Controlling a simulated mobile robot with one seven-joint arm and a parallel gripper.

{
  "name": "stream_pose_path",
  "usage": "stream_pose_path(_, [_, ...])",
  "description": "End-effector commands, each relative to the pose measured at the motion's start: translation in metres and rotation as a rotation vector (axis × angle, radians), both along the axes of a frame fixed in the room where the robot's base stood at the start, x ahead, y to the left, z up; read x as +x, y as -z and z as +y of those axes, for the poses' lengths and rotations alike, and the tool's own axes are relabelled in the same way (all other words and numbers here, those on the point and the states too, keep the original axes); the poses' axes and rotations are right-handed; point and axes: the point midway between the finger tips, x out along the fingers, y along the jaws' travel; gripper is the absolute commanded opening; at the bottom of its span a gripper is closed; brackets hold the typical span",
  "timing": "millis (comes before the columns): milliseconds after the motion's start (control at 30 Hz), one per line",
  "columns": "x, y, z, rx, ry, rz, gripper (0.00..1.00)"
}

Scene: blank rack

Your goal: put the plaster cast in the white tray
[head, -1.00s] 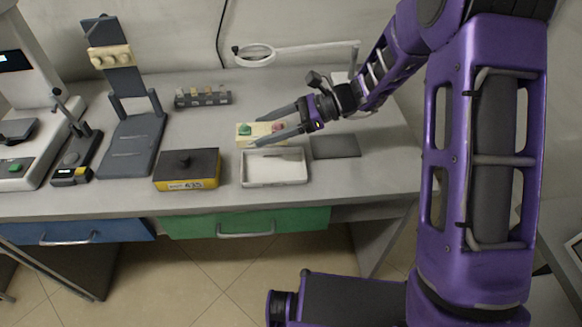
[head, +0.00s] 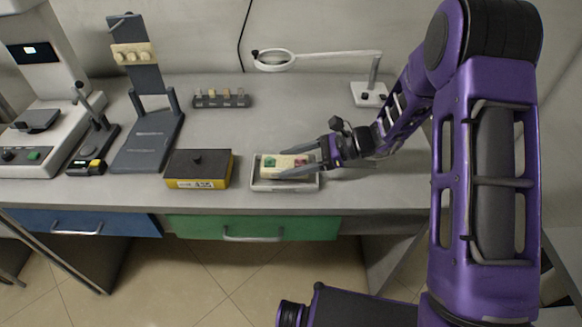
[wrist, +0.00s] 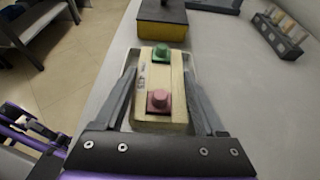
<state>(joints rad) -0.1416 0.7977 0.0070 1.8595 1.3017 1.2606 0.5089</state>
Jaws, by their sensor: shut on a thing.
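The plaster cast (head: 284,165) is a cream block with a green knob and a pink knob on top. My gripper (head: 292,166) is shut on it, with one finger along each long side. The cast also shows between the fingers in the wrist view (wrist: 160,78). The white tray (head: 284,188) lies on the bench, and the cast is over or inside it. I cannot tell whether the cast touches the tray floor. The tray's rim partly shows around the cast in the wrist view, and its floor is mostly hidden.
A yellow box with a dark lid (head: 198,168) stands just left of the tray. A small rack of blanks (head: 222,99) stands behind. A magnifier lamp (head: 368,93) is at the back right. A dark stand (head: 148,140) is further left. The bench's front edge is close.

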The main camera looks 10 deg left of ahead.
Motion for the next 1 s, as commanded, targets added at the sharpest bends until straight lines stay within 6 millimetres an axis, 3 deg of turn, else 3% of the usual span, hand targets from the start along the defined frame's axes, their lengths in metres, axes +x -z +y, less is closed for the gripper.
stream_pose_path(100, [0.000, 0.015, 0.000, 0.001, -0.001, 0.001, 0.05])
stream_pose_path(467, [0.000, 0.019, 0.000, 0.001, 0.000, -0.001, 0.05])
stream_pose_path(500, [0.000, 0.017, 0.000, 0.000, 0.000, -0.001, 0.79])
stream_pose_path(533, [0.000, 0.017, 0.000, 0.000, 0.000, -0.001, 0.85])
stream_pose_path(900, [0.000, 0.011, 0.000, 0.000, -0.001, -0.001, 0.85])
stream_pose_path(1000, [0.003, 0.008, -0.012, 0.000, 0.001, -0.002, 0.85])
